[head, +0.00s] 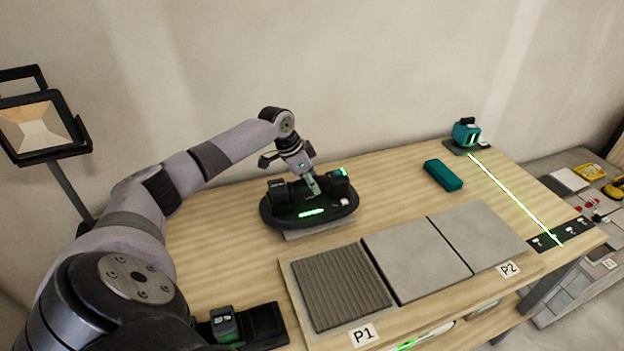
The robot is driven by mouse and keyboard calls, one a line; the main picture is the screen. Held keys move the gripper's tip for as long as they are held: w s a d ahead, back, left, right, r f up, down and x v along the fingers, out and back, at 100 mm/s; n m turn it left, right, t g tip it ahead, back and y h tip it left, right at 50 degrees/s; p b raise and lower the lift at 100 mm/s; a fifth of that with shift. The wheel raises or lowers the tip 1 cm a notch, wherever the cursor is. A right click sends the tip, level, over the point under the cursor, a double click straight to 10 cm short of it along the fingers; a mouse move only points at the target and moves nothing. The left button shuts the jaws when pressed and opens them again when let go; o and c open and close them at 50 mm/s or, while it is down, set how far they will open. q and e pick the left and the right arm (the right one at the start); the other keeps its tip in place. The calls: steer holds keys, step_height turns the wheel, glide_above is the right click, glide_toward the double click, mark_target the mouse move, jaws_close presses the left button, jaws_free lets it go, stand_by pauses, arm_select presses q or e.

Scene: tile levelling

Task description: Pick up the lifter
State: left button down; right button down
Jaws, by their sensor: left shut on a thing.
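The lifter (281,212) is a black oval device with a glowing green strip on its front, towards the back left of the wooden table. A grey plate shows just under its front edge. My left gripper (313,187) comes down on the lifter from above and is shut on its top part. The fingertips are partly hidden against the dark body. I cannot tell whether the lifter touches the plate below it. My right gripper is not in view.
Tiles lie in a row at the front, between labels P1 (363,335) and P2 (509,269). A teal box (443,175) and a teal laser device (466,133) with a green line stand to the right. A black tray (266,325) is at front left. The table between lifter and teal box is clear.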

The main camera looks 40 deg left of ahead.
arm_select(q)
steer(key=shift+w+r, duration=0.15)
steer(key=shift+r, duration=0.1)
steer(key=shift+w+a+r+b, duration=0.1)
steer(key=shift+b, duration=0.3)
step_height(320, 180, up, 27)
steer(key=p, duration=0.8)
stand_by(1.0)
stand_by(0.3)
